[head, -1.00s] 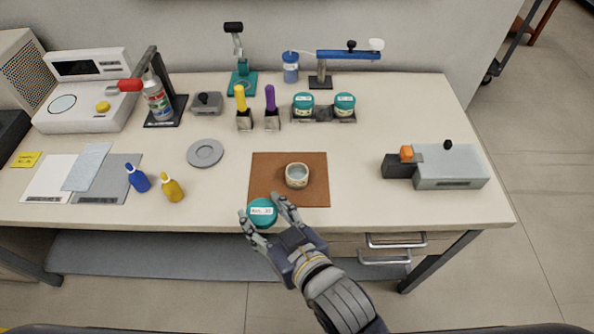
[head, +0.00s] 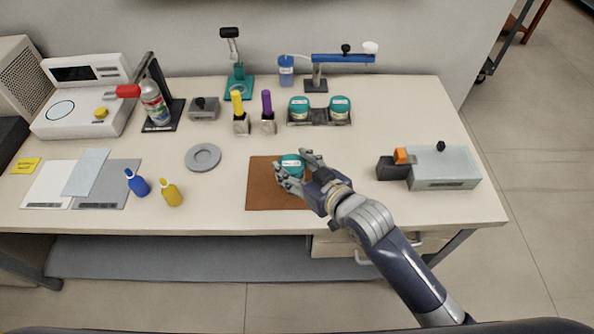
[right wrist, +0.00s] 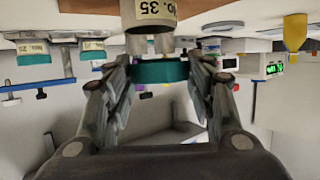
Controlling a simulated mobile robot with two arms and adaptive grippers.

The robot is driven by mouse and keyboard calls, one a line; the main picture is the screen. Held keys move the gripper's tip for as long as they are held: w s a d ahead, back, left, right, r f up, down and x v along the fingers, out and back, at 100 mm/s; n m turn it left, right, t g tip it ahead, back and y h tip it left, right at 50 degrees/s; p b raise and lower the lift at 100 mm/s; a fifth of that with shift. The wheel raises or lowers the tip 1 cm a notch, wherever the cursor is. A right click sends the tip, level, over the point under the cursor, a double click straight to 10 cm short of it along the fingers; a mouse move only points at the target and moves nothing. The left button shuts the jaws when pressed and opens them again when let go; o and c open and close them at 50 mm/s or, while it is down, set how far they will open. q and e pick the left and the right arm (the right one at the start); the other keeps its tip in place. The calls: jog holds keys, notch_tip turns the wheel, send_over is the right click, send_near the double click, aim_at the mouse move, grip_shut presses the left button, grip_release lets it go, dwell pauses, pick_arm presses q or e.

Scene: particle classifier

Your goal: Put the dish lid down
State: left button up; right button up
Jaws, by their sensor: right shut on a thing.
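My right gripper (head: 296,169) is shut on a teal round lid (head: 291,162) with a white label, over the brown mat (head: 268,197). The right wrist view shows the lid (right wrist: 160,72) between the two fingers (right wrist: 160,85). In that upside-down view, the dish (right wrist: 150,42) with a "NO. 35" label is close to the lid, on its table side. I cannot tell whether lid and dish touch. In the head view the lid and gripper hide the dish. My left gripper is not in view.
A grey ring-shaped disc (head: 203,157) lies left of the mat. Two teal-lidded jars stand in a dark holder (head: 319,122) behind it. A grey box (head: 445,168) is at the right.

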aim_at(297, 174)
jog(key=shift+w+d+f+p, duration=0.15)
jog(key=shift+w+f+p, duration=0.1)
jog(key=shift+f, duration=0.3)
jog(key=shift+w+d+f+p, duration=0.1)
jog(key=shift+w+f+p, duration=0.1)
jog(key=shift+f, duration=0.35)
jog(key=shift+s+f, duration=0.1)
jog(key=shift+f, duration=0.4)
jog(key=o, duration=1)
jog(key=shift+c, duration=0.2)
jog(key=shift+f, duration=0.1)
